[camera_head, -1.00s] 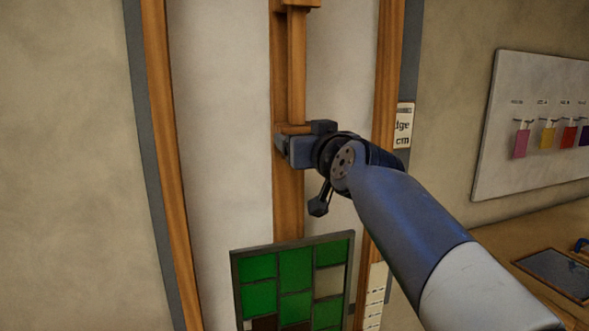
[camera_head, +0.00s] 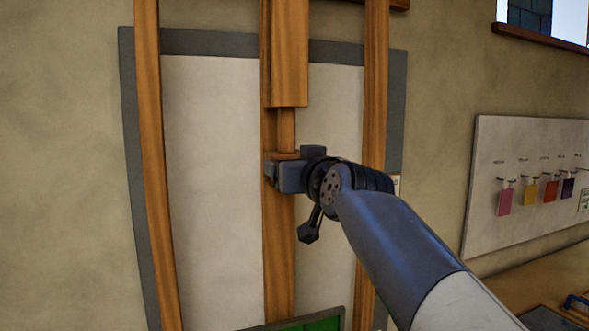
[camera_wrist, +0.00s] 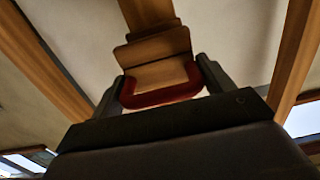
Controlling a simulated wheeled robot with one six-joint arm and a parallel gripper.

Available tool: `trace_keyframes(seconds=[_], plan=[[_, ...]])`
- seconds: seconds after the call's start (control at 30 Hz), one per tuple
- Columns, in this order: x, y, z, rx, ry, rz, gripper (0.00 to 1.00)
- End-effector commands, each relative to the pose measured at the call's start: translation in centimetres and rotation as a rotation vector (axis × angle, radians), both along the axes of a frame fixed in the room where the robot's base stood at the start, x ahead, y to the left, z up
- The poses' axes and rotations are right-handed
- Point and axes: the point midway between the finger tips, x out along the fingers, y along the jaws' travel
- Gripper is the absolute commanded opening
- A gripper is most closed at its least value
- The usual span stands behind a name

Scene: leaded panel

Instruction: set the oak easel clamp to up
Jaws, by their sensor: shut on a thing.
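The oak easel clamp (camera_head: 284,155) is a small wooden block on the easel's middle post, below a wider upper wooden piece (camera_head: 285,55) with a gap between them. My gripper (camera_head: 274,172) is shut on the clamp from the front and hides most of it. In the wrist view, the clamp (camera_wrist: 158,76) sits between the two fingers of my gripper (camera_wrist: 160,88), with a red strip along its near edge. The green leaded panel (camera_head: 322,324) shows only its top edge at the bottom of the head view, well below the clamp.
Two wooden uprights (camera_head: 150,150) and (camera_head: 374,120) flank the middle post, with a grey-edged pale board (camera_head: 210,180) behind. A white board with colored tags (camera_head: 530,185) hangs on the right wall above a wooden bench (camera_head: 535,285). A window (camera_head: 560,20) is at top right.

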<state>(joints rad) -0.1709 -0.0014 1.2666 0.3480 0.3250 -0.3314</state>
Motion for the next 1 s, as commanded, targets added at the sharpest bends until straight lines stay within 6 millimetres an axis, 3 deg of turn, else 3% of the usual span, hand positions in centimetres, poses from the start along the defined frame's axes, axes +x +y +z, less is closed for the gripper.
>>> trace_keyframes(seconds=[0.23, 0.27, 0.33, 0.67, 1.0], plan=[[-0.1, -0.2, 0.5, 0.004, -0.013, -0.004, 0.35], [-0.1, -0.2, 0.5, 0.004, -0.013, -0.004, 0.77], [-0.1, -0.2, 0.5, 0.003, -0.012, -0.004, 0.83], [-0.5, -0.2, 0.1, 0.001, -0.005, -0.001, 0.84], [-5.7, -1.7, -0.1, 0.003, -0.010, -0.004, 0.84]])
